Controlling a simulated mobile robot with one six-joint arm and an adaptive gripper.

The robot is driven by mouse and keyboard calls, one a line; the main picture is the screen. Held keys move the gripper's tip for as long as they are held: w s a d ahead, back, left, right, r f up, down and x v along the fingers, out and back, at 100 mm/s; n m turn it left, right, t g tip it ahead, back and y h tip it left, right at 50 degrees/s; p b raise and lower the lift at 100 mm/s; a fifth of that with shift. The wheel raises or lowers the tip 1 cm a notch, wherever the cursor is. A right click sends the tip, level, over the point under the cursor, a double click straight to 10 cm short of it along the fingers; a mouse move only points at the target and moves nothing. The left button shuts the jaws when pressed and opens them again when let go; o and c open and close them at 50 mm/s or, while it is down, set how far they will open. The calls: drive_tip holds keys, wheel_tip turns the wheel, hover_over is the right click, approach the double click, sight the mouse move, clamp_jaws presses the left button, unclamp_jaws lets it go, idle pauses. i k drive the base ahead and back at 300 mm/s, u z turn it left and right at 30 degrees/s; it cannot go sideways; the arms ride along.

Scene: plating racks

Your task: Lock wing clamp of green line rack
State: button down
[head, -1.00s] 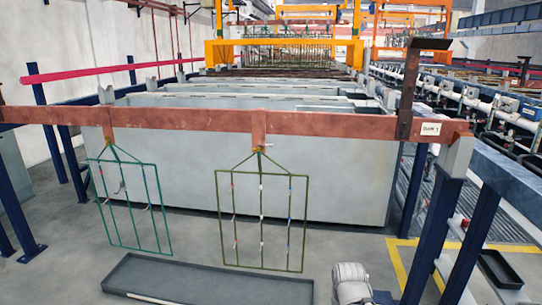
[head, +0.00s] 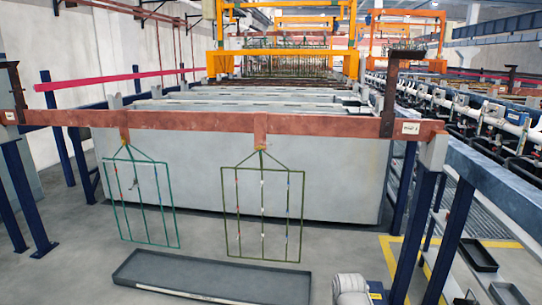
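Two wire racks hang from the copper-coloured bar (head: 330,125) in the head view. The left one is a teal-green rack (head: 175,205), hung below a copper tab with a small clamp (head: 125,144) at its top. The right one is an olive-green rack (head: 303,210), also with a small yellowish clamp (head: 262,148) at its top. Both clamps are too small to tell whether they are locked. I cannot tell from colour alone which rack is the green line rack. My gripper is not in view; a pale part of my arm shows at the bottom edge.
A grey drip tray (head: 215,262) lies on the floor below the racks. A large grey tank (head: 330,180) stands behind them. Blue posts (head: 405,235) carry the bar's ends. Dark trays (head: 478,255) sit at the right.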

sight(260, 147)
drive_tip(key=u, duration=0.3)
drive_tip(key=i, duration=1.1)
drive_tip(key=z, duration=0.5)
